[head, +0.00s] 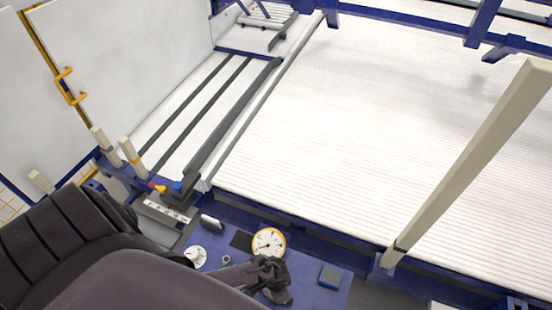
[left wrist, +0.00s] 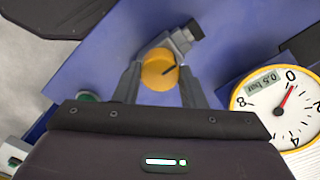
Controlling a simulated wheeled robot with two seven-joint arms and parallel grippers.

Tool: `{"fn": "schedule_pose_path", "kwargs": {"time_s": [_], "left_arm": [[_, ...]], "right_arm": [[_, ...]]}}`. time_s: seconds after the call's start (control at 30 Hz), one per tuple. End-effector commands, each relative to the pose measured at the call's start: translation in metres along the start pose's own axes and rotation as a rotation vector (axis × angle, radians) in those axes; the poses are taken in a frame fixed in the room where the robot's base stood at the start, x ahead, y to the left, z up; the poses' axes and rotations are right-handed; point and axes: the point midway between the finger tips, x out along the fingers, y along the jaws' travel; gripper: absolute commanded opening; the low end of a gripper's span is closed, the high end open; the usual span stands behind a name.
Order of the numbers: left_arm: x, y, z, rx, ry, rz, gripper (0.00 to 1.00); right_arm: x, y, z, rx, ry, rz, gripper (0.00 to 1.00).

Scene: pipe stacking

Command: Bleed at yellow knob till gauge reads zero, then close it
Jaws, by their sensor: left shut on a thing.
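The yellow knob (left wrist: 157,72) sits on a grey valve fitting on the blue panel, with a dark line across its face. My left gripper (left wrist: 159,80) has one finger on each side of the knob and is shut on it. In the head view my left gripper (head: 275,283) is over the panel just below the gauge and hides the knob. The round gauge (left wrist: 283,108) has a yellow rim and white face. Its display reads 0.5 bar, and its red needle points close to the 0. It also shows in the head view (head: 268,243). My right gripper is not in view.
A white dial (head: 196,256) and a small green-ringed part (head: 226,261) are left of the gripper on the blue panel. A blue-grey box (head: 330,276) is to the right. A pale post (head: 470,160) rises at the right. A large white ribbed bed lies beyond the panel.

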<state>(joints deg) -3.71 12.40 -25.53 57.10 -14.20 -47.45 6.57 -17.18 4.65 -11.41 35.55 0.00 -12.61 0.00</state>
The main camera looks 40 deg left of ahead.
Motion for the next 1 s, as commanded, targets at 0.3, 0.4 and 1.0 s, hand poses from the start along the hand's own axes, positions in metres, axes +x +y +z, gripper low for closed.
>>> {"fn": "schedule_pose_path", "kwargs": {"time_s": [0.3, 0.4, 1.0], "left_arm": [[-0.001, -0.001, -0.001, -0.003, 0.002, -0.001, 0.55], [0.0, 0.0, -0.001, -0.002, 0.002, -0.001, 0.59], [-0.051, -0.001, 0.0, -0.001, 0.002, -0.001, 0.59]], "right_arm": [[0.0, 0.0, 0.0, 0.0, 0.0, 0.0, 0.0], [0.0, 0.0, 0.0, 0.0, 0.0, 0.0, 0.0], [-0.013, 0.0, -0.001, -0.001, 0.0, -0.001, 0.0]]}}
